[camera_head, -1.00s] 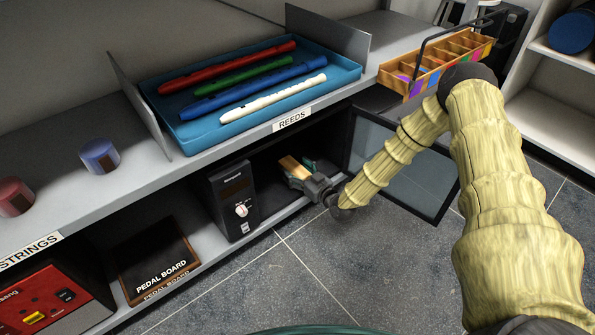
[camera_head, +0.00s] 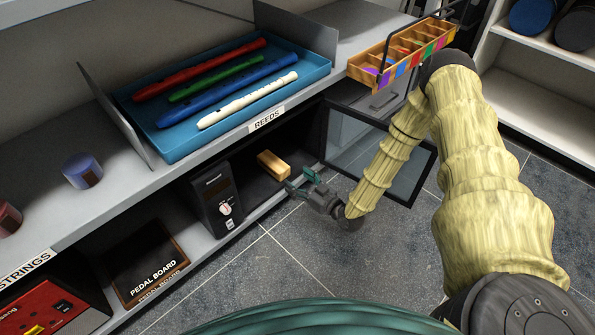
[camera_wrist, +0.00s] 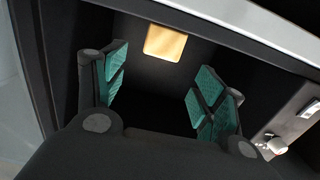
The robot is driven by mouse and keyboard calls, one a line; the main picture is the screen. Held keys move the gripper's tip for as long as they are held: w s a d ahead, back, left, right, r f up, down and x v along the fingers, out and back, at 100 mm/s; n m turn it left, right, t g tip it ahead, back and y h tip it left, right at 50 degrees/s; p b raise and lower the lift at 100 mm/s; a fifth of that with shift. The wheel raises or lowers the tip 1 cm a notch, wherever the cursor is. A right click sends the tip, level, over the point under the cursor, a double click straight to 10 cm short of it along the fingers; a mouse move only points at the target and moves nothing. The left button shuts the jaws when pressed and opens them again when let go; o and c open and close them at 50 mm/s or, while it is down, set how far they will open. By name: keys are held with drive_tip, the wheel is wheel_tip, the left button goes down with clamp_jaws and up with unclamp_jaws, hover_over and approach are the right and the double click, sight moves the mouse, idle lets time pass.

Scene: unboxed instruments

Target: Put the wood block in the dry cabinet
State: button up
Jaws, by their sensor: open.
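The wood block (camera_head: 273,165) is a light tan bar lying inside the open black dry cabinet (camera_head: 258,190) on the lower shelf. In the wrist view the block (camera_wrist: 165,43) shows its end face beyond the fingertips, apart from them. My gripper (camera_head: 300,183) has green finger pads and is open and empty, just in front of the cabinet opening. In the wrist view the gripper (camera_wrist: 158,98) has its fingers spread wide with only dark interior between them. The cabinet's glass door (camera_head: 375,150) stands swung open to the right. The cabinet's control panel (camera_head: 217,195) with a knob is left of the opening.
Above the cabinet, a shelf holds a blue tray (camera_head: 170,150) of recorders. A divided wooden carrier (camera_head: 405,55) sits at the shelf's right end, above the door. A pedal board box (camera_head: 148,262) is left of the cabinet. The tiled floor (camera_head: 290,260) in front is clear.

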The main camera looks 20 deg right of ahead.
drive_tip(key=s+a+f+m+g+h, duration=0.1)
drive_tip(key=s+a+f+g, duration=0.35)
drive_tip(key=s, duration=0.25)
drive_tip(key=s+a+f+m+g, duration=0.1)
drive_tip(key=s+a+f+g, duration=0.25)
drive_tip(key=s+a, duration=0.3)
drive_tip(key=s+g, duration=0.1)
drive_tip(key=s, duration=0.3)
drive_tip(key=s+f+g+h, duration=0.1)
drive_tip(key=s, duration=0.3)
drive_tip(key=s+f+g+h, duration=0.1)
drive_tip(key=s+g, duration=0.1)
drive_tip(key=s, duration=0.1)
drive_tip(key=shift+s+a+m, duration=0.1)
drive_tip(key=shift+s+m, duration=0.3)
drive_tip(key=s+d+r+g+h, duration=0.1)
drive_tip(key=s+d+g, duration=0.1)
drive_tip(key=s, duration=0.4)
drive_tip(key=s+d+r+m+g+h, duration=0.1)
drive_tip(key=s+d+g+h, duration=0.1)
drive_tip(key=s, duration=0.5)
drive_tip(key=shift+r+m, duration=0.3)
drive_tip(key=shift+r, duration=0.05)
drive_tip(key=shift+s, duration=0.15)
